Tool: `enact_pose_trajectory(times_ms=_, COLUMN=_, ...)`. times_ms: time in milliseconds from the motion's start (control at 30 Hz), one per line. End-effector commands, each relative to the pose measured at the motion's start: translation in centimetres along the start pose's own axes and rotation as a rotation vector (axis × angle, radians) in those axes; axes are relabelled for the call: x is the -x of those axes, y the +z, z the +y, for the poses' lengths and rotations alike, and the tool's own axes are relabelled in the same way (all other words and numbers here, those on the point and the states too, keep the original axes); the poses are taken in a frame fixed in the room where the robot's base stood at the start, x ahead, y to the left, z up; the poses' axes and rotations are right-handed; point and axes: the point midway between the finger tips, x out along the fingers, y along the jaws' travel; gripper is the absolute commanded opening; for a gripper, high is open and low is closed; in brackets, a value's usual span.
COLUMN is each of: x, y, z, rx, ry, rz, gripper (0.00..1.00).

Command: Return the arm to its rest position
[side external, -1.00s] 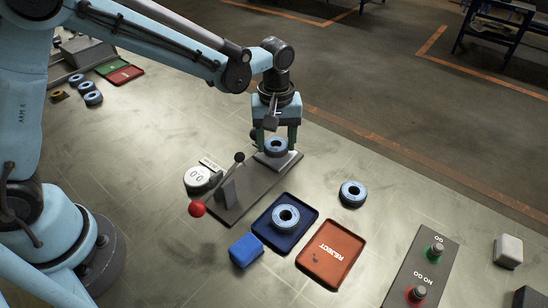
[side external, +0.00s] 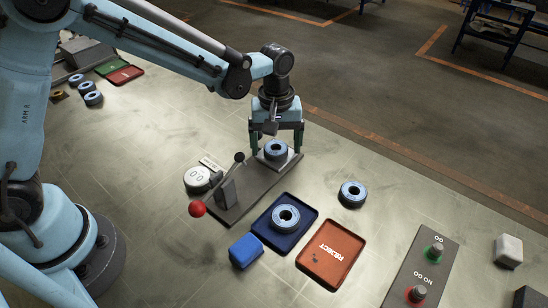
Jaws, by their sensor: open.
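My gripper (side external: 276,143) is open, with its two green-tipped fingers on either side of a blue flap disc (side external: 276,150). That disc lies on the pale plate at the far end of a dark fixture base (side external: 238,198). The fingers look spread apart from the disc, and the wrist is right above it. Another flap disc (side external: 286,217) lies in the dark blue tray (side external: 266,243), and one more disc (side external: 352,194) lies on the bench.
A round dial (side external: 198,180) stands left of the fixture. A blue block (side external: 246,251) and an orange REJECT tray (side external: 345,272) are at the front. A GO/NO GO button panel (side external: 408,277) is at the right. More discs (side external: 93,99) and small trays are at the back left.

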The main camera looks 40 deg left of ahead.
Motion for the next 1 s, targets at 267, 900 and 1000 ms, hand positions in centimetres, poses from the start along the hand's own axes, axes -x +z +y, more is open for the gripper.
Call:
enact_pose_trajectory(times_ms=267, x=1.5, y=0.0, z=0.0, rx=0.000, ry=0.000, rz=0.000, gripper=0.88)
enact_pose_trajectory(times_ms=900, x=7.0, y=0.0, z=0.0, rx=0.000, ry=0.000, rz=0.000, gripper=0.88)
enact_pose_trajectory(times_ms=1000, x=7.0, y=0.0, z=0.0, rx=0.000, ry=0.000, rz=0.000, gripper=0.88)
